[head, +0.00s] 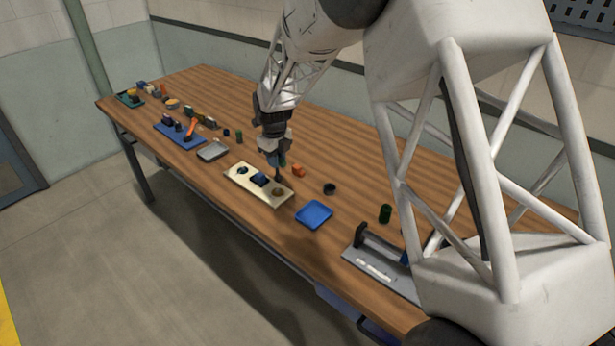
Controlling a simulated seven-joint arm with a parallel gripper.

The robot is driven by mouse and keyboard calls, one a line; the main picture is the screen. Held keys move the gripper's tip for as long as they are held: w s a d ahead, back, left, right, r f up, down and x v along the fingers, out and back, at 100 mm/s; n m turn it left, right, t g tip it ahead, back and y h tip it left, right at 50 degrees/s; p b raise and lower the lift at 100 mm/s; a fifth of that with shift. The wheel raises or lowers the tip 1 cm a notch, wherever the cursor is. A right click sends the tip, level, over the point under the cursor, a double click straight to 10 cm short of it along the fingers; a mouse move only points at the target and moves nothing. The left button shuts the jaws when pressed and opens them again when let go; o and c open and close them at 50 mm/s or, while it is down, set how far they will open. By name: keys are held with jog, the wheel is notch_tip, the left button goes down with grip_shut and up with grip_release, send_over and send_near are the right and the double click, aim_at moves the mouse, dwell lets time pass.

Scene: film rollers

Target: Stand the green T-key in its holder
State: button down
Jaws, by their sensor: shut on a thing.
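My gripper (277,156) points down over the middle of the table, just behind the cream board (236,178). It is shut on a small dark greenish thing with a thin lower part (279,174), which looks like the green T-key. Its shape is too small to make out fully. The board, which looks like the holder, carries a dark green round piece (242,170) at left, a dark blue block (260,179) in the middle and a brown round spot (279,192) at right. The held thing appears above or behind the right half of the board; I cannot tell whether it touches.
An orange block (298,170) lies close right of the gripper. A blue tray (314,214), a dark ring (330,188), a green cylinder (385,213) and a grey fixture (372,265) stand further right. A grey tray (212,150) and blue rack (170,134) are left.

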jog(key=d+r, duration=0.2)
jog(key=d, duration=1.5)
jog(key=shift+w+r, duration=0.15)
jog(key=shift+r, duration=0.25)
jog(key=shift+f, duration=0.2)
jog(key=shift+f, duration=4.1)
jog(key=shift+f, duration=0.15)
jog(key=c, duration=0.5)
grip_release()
jog(key=shift+r, duration=0.2)
jog(key=shift+r, duration=3.25)
